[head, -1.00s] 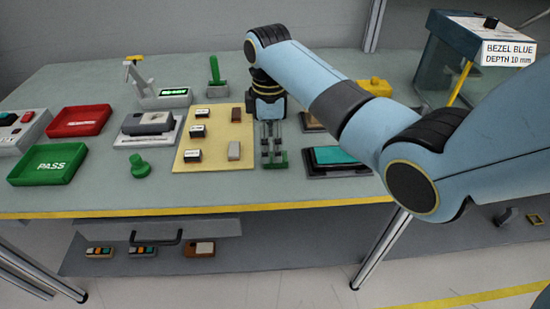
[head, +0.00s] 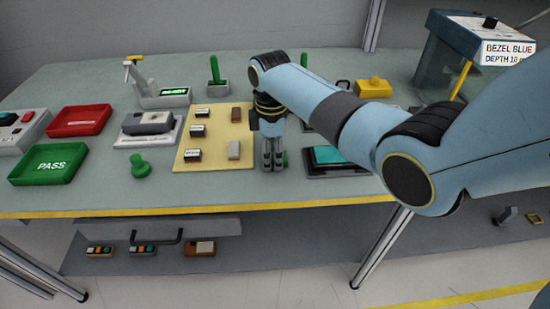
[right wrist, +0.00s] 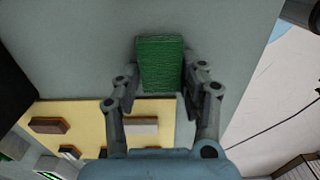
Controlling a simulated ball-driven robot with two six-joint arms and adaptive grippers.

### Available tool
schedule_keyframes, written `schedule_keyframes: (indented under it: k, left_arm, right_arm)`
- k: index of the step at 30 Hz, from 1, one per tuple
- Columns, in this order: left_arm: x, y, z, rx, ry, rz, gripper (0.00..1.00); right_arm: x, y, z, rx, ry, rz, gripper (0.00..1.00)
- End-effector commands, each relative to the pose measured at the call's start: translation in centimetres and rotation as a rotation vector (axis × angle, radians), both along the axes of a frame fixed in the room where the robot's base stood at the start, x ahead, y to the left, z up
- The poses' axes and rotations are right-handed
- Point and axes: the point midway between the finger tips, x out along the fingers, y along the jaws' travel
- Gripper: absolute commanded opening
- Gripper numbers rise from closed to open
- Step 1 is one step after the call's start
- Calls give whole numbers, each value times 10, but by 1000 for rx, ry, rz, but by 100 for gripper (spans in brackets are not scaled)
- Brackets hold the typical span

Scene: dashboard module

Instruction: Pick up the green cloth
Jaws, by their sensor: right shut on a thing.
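The green cloth (right wrist: 161,62) shows as a small textured green rectangle in the right wrist view, lying at the tips of my right gripper (right wrist: 161,88). One finger is on each side of it, and the gripper is shut on it. In the head view my right gripper (head: 273,166) points straight down at the bench, just right of the beige mat, and mostly hides the cloth. I cannot tell whether the cloth is clear of the bench top. My left gripper is not in view.
The beige mat (head: 215,158) with several small blocks lies close to the left of the gripper. A dark tray with a teal pad (head: 330,156) is close to the right. Red (head: 80,120) and green PASS (head: 47,164) trays stand left. The bench's front strip is clear.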

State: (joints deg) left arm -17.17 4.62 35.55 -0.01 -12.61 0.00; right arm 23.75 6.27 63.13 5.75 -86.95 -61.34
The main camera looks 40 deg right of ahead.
Motion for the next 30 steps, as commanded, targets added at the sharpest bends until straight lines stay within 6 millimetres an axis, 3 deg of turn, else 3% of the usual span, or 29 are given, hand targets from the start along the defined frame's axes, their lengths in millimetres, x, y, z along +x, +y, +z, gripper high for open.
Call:
schedule_keyframes:
  k: [10, 16, 30]
  left_arm:
    - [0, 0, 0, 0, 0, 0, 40]
    - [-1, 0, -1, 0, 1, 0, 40]
    - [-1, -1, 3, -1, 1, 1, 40]
  right_arm:
    - [1, 0, 8, 0, -2, 0, 19]
    - [1, -1, 41, -1, -5, 0, 19]
    - [-95, -25, 98, -4, 0, 2, 19]
